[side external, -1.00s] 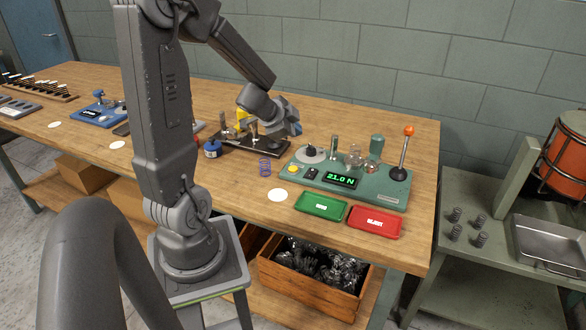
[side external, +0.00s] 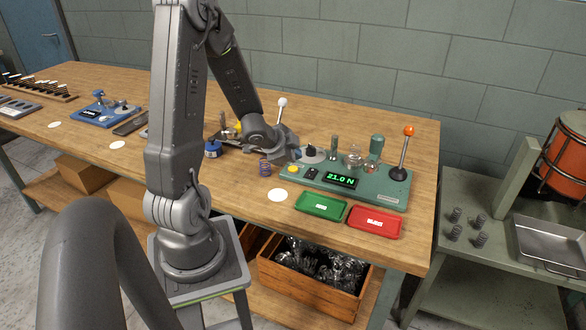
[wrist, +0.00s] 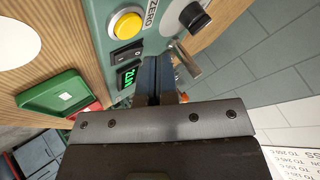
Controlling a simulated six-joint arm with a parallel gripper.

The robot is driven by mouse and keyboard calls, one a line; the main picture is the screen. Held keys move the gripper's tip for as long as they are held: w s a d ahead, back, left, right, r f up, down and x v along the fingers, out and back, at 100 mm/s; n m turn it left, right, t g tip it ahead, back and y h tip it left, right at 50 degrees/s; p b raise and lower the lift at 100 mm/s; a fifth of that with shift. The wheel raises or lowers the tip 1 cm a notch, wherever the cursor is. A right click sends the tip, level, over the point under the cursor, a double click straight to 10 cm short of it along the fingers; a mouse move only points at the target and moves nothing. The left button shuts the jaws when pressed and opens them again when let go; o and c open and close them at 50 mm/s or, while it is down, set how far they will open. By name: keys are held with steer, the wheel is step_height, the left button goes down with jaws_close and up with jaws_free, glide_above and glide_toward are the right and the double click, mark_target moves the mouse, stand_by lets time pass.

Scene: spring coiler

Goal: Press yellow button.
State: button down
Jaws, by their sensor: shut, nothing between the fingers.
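The yellow button (side external: 293,169) sits at the left end of the green tester panel (side external: 385,183) in the side external view. In the wrist view the button (wrist: 127,24) is a round yellow cap in a pale ring, just above a black rocker switch (wrist: 127,53). My gripper (side external: 295,152) is low over the bench, just behind and above the button end of the panel. In the wrist view its blue-grey fingers (wrist: 154,72) are shut and empty, over the panel to the lower right of the button. I see no contact with the button.
The panel carries a display reading 21.0 N (side external: 340,180), a lever with an orange knob (side external: 405,150) and upright posts. A green tray (side external: 320,206) and a red tray (side external: 374,221) lie in front. A purple spring (side external: 265,167) stands left of the panel.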

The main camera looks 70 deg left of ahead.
mark_target(294, 169)
steer(key=shift+f, duration=0.65)
steer(key=shift+f, duration=0.15)
stand_by(1.5)
steer(key=shift+f, duration=0.25)
steer(key=shift+f, duration=0.4)
stand_by(0.6)
steer(key=shift+r, duration=0.8)
steer(key=shift+r, duration=0.1)
steer(key=shift+r, duration=2.45)
